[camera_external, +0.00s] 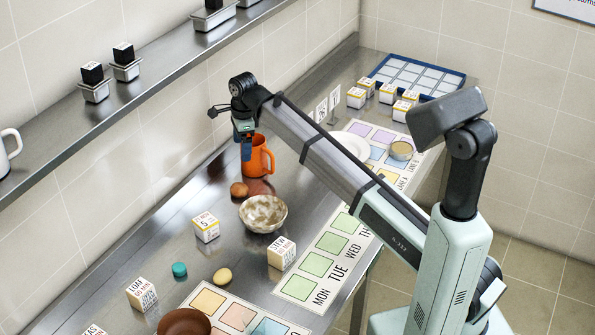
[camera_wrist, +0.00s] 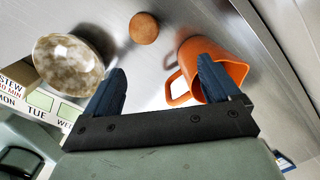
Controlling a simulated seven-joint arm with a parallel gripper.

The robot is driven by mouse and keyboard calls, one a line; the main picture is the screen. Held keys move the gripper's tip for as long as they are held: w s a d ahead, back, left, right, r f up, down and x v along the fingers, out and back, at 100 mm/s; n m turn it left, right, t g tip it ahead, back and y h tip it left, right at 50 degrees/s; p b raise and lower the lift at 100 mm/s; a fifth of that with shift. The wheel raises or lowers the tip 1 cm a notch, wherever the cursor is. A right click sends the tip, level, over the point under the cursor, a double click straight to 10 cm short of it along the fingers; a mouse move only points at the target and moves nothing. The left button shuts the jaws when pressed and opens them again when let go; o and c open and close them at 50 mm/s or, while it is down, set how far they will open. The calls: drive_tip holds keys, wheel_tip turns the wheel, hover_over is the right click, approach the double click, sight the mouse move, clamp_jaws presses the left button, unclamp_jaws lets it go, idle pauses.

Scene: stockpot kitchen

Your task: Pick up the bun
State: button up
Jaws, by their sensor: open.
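The bun, a small round brown thing (camera_external: 239,189), lies on the steel counter between the orange mug and the speckled bowl. In the wrist view the bun (camera_wrist: 144,28) is at the top middle, beyond my fingertips and apart from them. My gripper (camera_external: 246,152) is above the counter, beside the orange mug in the picture.
The orange mug (camera_external: 258,160) stands close by; my right finger overlaps it in the wrist view (camera_wrist: 222,68). The speckled bowl (camera_external: 263,213) is right of the bun. Labelled blocks, such as one (camera_external: 206,227), a yellowish oval (camera_external: 222,276) and a brown bowl (camera_external: 184,322) are nearer the camera.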

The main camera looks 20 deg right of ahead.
drive_tip(key=s+a+m, duration=0.1)
drive_tip(key=s+a, duration=0.1)
drive_tip(key=s, duration=0.1)
hover_over(239, 186)
drive_tip(key=shift+h, duration=0.4)
drive_tip(key=f, duration=0.8)
drive_tip(key=shift+s+d+f, duration=0.1)
drive_tip(key=shift+s+d, duration=0.15)
drive_tip(key=shift+w+a+f, duration=0.15)
drive_tip(key=shift+f, duration=1.25)
drive_tip(key=shift+w+a+f, duration=0.1)
drive_tip(key=shift+a+f, duration=0.05)
drive_tip(key=shift+f, duration=1.25)
drive_tip(key=c, duration=1.2)
drive_tip(key=shift+o, duration=0.2)
